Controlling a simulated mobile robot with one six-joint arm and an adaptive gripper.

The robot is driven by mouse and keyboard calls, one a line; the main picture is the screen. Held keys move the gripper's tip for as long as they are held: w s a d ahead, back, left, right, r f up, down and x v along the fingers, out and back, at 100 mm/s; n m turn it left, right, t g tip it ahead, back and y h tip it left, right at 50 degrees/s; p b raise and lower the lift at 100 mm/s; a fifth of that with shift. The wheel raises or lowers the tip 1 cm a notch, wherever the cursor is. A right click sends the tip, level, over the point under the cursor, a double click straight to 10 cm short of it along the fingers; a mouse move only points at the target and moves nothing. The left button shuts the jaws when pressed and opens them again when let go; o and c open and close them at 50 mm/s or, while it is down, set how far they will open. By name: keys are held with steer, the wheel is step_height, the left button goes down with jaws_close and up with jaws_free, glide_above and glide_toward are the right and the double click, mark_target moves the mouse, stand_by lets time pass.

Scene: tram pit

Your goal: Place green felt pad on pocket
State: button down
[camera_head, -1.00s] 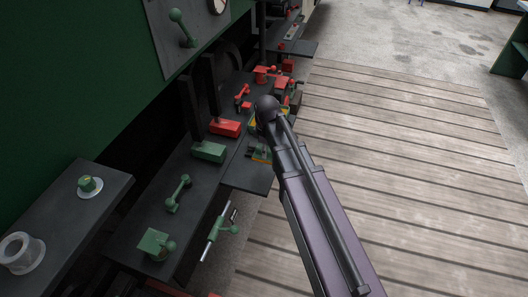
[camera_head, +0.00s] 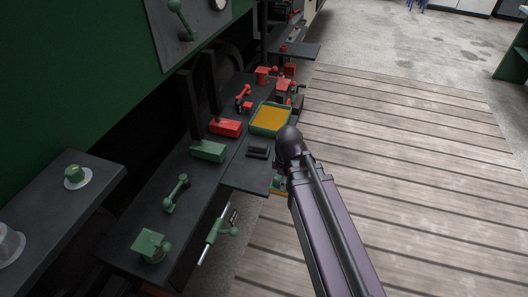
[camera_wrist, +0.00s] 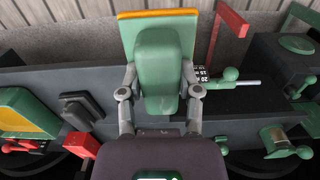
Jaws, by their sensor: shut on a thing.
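The green felt pad (camera_wrist: 160,65) is between the two grey fingers of my gripper (camera_wrist: 158,97) in the wrist view. It shows a rounded green block in front of a flat green plate with an orange upper edge. In the head view only a bit of green and orange (camera_head: 277,186) shows past my arm, off the bench's front edge. My fingertips are hidden there. A small black raised block (camera_head: 258,151) lies on the bench shelf; it also shows in the wrist view (camera_wrist: 80,107). I cannot tell whether it is the pocket.
A green tray with an orange inside (camera_head: 270,119) lies beside the black block. A red block (camera_head: 225,127) and a green block (camera_head: 208,151) stand behind. A green handle with a metal rod (camera_head: 220,232) juts from the bench front. The plank floor (camera_head: 420,150) is clear.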

steer(key=b, duration=0.1)
glide_above(262, 167)
steer(key=s, duration=0.1)
steer(key=shift+s+d+f, duration=0.15)
steer(key=shift+d+f, duration=0.1)
steer(key=shift+f, duration=0.45)
steer(key=shift+w+a, duration=0.25)
steer(key=shift+w, duration=0.25)
step_height(262, 167, down, 4)
steer(key=b, duration=0.4)
steer(key=shift+r, duration=0.15)
steer(key=shift+c, duration=1.5)
jaws_free()
